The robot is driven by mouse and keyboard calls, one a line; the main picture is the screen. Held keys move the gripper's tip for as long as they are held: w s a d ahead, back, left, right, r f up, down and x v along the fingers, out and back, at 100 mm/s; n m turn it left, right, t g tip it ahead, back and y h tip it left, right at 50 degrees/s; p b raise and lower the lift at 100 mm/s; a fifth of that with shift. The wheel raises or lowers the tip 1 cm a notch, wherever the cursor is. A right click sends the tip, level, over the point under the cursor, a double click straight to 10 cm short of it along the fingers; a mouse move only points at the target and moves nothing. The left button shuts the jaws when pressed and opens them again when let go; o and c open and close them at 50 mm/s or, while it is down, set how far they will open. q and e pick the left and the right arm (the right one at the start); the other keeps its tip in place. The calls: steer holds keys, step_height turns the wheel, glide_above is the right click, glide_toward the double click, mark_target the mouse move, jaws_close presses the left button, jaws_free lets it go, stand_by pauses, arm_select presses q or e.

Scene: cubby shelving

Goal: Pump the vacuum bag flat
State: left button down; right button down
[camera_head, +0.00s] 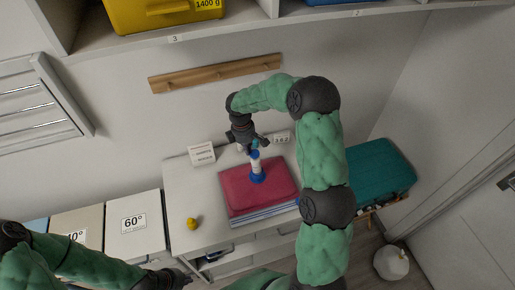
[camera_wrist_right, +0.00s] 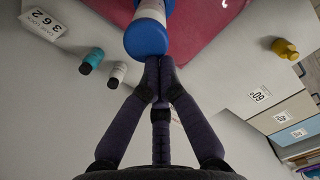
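The red vacuum bag (camera_head: 236,199) lies on the white table, on a stack with blue-and-white edges. A white and blue hand pump (camera_head: 257,167) stands upright on it; its blue knob (camera_wrist_right: 147,39) and the bag (camera_wrist_right: 213,25) also show in the right wrist view. My right gripper (camera_head: 247,145) is above the pump in the head view. In the right wrist view its fingers (camera_wrist_right: 159,62) are together with nothing between them, right beside the knob; contact cannot be told. My left gripper (camera_head: 180,277) is low at the front left, away from the bag; its finger state is unclear.
A yellow object (camera_head: 192,223) sits on the table's front left. Teal (camera_wrist_right: 93,59) and white (camera_wrist_right: 118,72) small bottles are near the card. A teal case (camera_head: 378,178) is at the right.

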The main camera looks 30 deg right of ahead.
step_height(320, 180, up, 12)
steer(key=a, duration=0.1)
steer(key=shift+w, duration=0.35)
stand_by(1.5)
